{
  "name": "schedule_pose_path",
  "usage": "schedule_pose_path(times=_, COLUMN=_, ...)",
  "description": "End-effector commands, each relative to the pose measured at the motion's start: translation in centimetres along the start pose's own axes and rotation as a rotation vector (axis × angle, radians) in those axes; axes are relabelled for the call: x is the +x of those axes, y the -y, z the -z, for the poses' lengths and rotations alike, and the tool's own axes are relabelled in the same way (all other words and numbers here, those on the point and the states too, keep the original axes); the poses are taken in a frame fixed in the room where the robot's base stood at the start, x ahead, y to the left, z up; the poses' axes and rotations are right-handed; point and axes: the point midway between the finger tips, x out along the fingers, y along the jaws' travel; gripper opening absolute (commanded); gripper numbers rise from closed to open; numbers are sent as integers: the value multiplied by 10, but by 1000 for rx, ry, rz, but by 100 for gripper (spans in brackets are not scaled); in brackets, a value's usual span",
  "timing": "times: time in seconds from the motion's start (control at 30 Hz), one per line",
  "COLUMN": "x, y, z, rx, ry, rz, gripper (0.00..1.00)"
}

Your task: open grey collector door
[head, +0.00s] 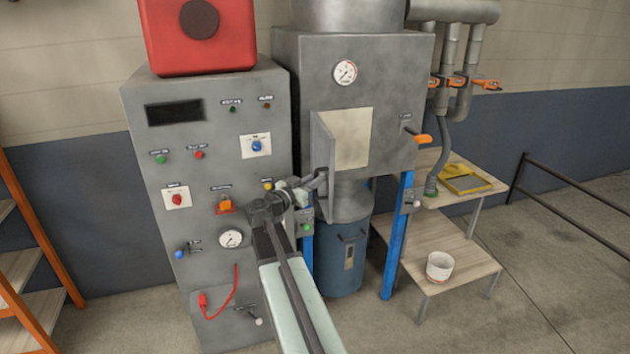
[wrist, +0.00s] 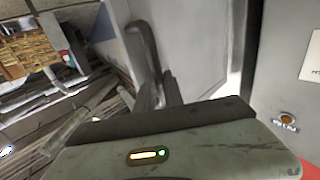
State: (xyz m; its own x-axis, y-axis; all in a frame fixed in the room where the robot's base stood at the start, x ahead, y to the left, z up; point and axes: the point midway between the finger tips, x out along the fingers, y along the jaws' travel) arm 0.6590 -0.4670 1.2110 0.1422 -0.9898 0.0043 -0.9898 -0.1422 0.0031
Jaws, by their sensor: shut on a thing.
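The grey collector door (head: 323,148) stands swung out from the front of the grey collector (head: 392,95), with a pale cream panel (head: 349,140) showing in the opening behind it. My gripper (head: 318,182) is at the lower part of the door, in front of the collector. In the wrist view the door face (wrist: 195,45) is close ahead, with a curved grey door handle (wrist: 143,42) on it. My gripper (wrist: 161,92) is shut on the lower part of this handle. The exact contact is partly hidden by my wrist.
A grey control cabinet (head: 140,120) with a red box (head: 215,50) on top stands close left of my arm. A blue drum (head: 340,265) and blue legs (head: 397,235) are below the collector. A wooden bench (head: 440,245) with a white tub (head: 440,267) stands right.

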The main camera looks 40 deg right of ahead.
Motion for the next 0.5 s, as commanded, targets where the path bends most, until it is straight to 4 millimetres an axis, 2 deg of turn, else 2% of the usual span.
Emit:
schedule_pose_path(times=0.4, x=13, y=-12, z=-2, rx=1, ry=6, rz=-29, gripper=0)
schedule_pose_path(times=0.43, x=13, y=-12, z=-2, rx=1, ry=6, rz=-29, gripper=21)
schedule_pose_path(times=0.5, x=13, y=-12, z=-2, rx=1, ry=5, rz=-30, gripper=34)
